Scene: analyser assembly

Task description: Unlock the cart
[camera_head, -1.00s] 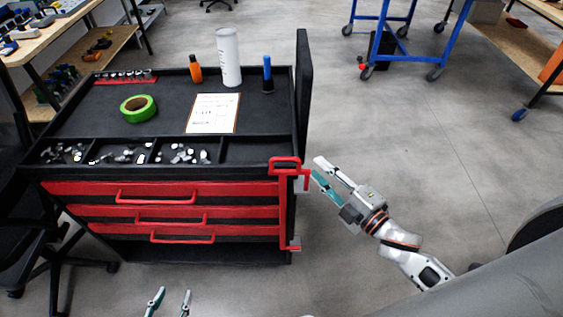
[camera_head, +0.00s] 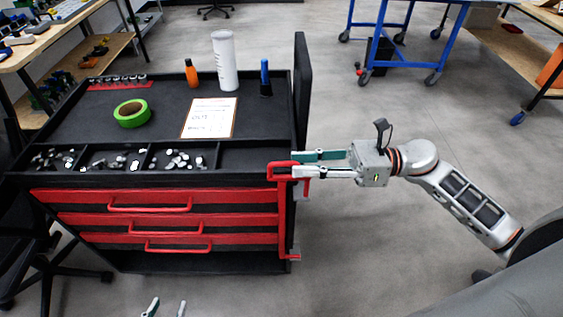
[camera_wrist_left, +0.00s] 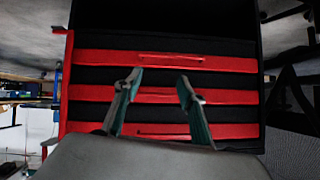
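The cart (camera_head: 165,180) is black with red drawer fronts. A red locking bar (camera_head: 282,225) runs down its front right corner, with a red handle loop (camera_head: 278,170) at the top. My right gripper (camera_head: 294,164) points left at this loop, its two fingers apart. Its fingertips are at the handle's right side; I cannot tell whether they touch it. My left gripper (camera_head: 167,308) shows only its fingertips at the bottom edge, in front of the cart. In the left wrist view, its fingers (camera_wrist_left: 158,85) are open and empty, facing the red drawers (camera_wrist_left: 160,95).
A blue-framed table (camera_head: 380,62) stands behind right.

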